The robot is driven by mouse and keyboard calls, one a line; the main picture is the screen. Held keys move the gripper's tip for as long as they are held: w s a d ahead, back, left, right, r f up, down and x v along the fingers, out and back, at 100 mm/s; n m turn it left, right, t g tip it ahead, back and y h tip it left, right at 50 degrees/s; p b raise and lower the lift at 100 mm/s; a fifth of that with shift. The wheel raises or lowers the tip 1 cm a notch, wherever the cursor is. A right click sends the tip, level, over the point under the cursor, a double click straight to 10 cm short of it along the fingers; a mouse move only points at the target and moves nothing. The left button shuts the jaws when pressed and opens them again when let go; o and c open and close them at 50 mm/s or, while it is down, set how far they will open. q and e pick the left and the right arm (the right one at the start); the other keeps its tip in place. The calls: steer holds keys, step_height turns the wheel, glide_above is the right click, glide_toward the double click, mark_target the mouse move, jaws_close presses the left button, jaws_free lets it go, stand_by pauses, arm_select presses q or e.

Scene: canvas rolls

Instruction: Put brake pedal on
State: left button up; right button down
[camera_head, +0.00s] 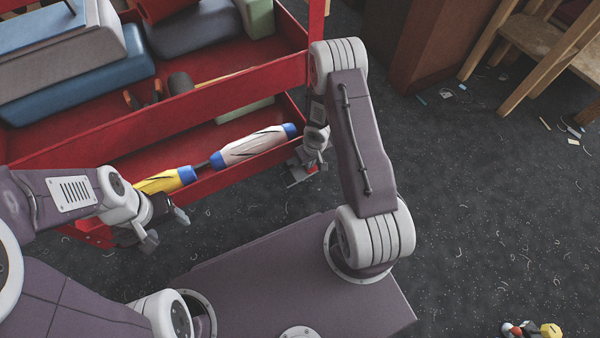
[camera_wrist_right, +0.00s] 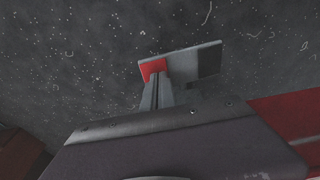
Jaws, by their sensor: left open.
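A grey plate with a red patch, which looks like the brake pedal (camera_head: 297,175), sits low by the right corner of the red cart (camera_head: 180,121). It also shows in the right wrist view (camera_wrist_right: 192,62), just past the fingertips. My right gripper (camera_head: 312,160) reaches down to it; its fingers (camera_wrist_right: 158,90) look close together. I cannot tell whether they touch the plate. My left gripper (camera_head: 166,226) is open and empty, in front of the cart's lower left side.
Two canvas rolls, one yellow and blue (camera_head: 165,180) and one pale and blue (camera_head: 253,146), lie on the lower shelf. Boxes and tools fill the upper shelf. A wooden chair (camera_head: 540,50) stands at the upper right. The dark floor (camera_head: 490,200) to the right is mostly clear.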

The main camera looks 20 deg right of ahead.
steer(key=shift+f+b, duration=0.5)
steer(key=shift+f, duration=0.15)
steer(key=shift+r, duration=0.1)
step_height(320, 180, up, 7)
steer(key=p, duration=0.7)
steer(key=shift+r+p, duration=0.1)
steer(key=shift+p, duration=0.25)
